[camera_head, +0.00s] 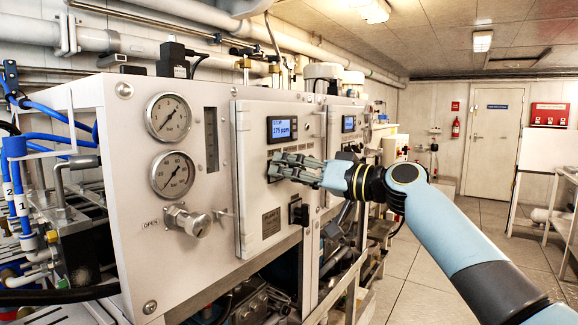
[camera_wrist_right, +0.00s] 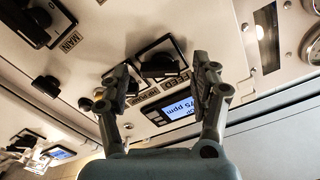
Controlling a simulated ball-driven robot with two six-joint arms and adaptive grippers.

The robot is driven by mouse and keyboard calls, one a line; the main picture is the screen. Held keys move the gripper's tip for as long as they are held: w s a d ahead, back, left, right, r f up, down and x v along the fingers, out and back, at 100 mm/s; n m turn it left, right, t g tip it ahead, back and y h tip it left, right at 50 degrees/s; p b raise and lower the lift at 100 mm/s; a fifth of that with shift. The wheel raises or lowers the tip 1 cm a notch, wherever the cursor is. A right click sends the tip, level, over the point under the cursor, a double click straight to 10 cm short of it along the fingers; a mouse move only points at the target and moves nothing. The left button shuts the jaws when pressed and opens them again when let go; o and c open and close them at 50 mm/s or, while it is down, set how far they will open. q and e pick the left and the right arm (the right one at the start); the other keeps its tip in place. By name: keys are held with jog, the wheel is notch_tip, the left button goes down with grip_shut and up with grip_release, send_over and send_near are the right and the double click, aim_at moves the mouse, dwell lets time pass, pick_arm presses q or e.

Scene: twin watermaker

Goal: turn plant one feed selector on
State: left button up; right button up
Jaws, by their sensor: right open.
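The plant one panel (camera_head: 253,205) is a white plate with a lit display (camera_head: 282,129) above my right gripper in the head view. My right gripper (camera_head: 283,166) is in front of this panel, below the display, and hides what lies behind it. In the right wrist view the picture is turned over. A black selector knob (camera_wrist_right: 157,63) on a dark square plate, with a label that seems to read FEED, lies between the open fingers of my right gripper (camera_wrist_right: 162,78). I cannot tell whether the fingers touch it. My left gripper is not in view.
Another black selector (camera_head: 298,212), labelled MAIN in the right wrist view (camera_wrist_right: 35,20), sits lower on the panel. Two gauges (camera_head: 170,117) and a valve knob (camera_head: 190,221) are at left. A second panel with a display (camera_head: 348,124) is beyond. The floor at right is open.

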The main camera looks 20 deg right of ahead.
jog(key=shift+w+a, duration=0.3)
jog(key=shift+w, duration=0.05)
jog(key=shift+c, duration=0.4)
jog(key=c, duration=1.1)
